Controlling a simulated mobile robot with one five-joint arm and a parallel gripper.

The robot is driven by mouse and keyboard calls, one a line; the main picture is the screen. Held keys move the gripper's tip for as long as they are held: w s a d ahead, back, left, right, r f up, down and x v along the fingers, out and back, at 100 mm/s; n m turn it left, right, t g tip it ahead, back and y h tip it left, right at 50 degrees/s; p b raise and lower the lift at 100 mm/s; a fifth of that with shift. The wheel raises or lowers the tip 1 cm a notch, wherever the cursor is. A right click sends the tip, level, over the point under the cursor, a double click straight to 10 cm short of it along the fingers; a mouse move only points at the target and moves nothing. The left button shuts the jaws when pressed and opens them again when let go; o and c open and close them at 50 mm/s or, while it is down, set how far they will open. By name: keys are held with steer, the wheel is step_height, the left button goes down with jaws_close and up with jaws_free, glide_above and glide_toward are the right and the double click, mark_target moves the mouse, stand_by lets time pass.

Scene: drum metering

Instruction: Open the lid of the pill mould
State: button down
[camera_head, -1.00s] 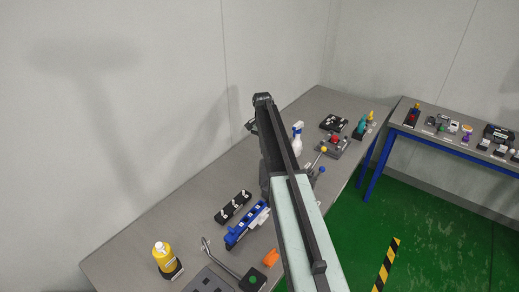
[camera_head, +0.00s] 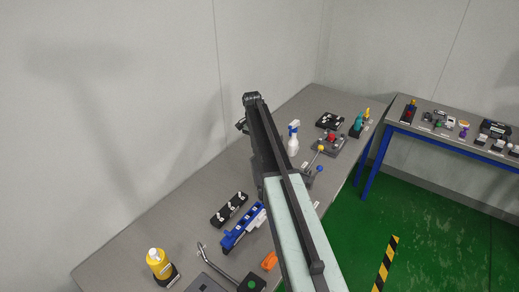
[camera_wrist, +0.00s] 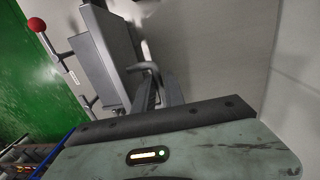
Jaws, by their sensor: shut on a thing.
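In the wrist view my gripper (camera_wrist: 158,88) points away from the camera. Its dark fingers are closed around part of a grey curved bar (camera_wrist: 145,68). Beyond the bar stands a grey, tilted panel or block (camera_wrist: 100,55), which looks like part of the pill mould; I cannot tell lid from base. A thin rod with a red ball (camera_wrist: 37,25) shows at its left. In the head view my arm covers the middle of the bench, and neither the grip nor a clear pill mould shows there.
On the grey bench stand a yellow bottle (camera_head: 157,262), a black strip holder (camera_head: 229,209), a blue rack (camera_head: 243,230), an orange piece (camera_head: 269,260), a white spray bottle (camera_head: 293,138) and a lever device (camera_head: 328,142). A wall runs along the left. A second table (camera_head: 448,125) stands at right.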

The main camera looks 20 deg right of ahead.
steer(key=shift+w+a, duration=0.4)
steer(key=shift+a, duration=0.25)
steer(key=c, duration=1.6)
jaws_free()
steer(key=shift+f, duration=0.1)
steer(key=shift+o, duration=0.6)
steer(key=shift+w+a+f, duration=0.25)
steer(key=shift+w, duration=0.1)
steer(key=shift+s+d, duration=0.1)
steer(key=shift+r, duration=0.1)
steer(key=shift+d, duration=0.1)
step_height(320, 180, up, 8)
steer(key=p, duration=0.8)
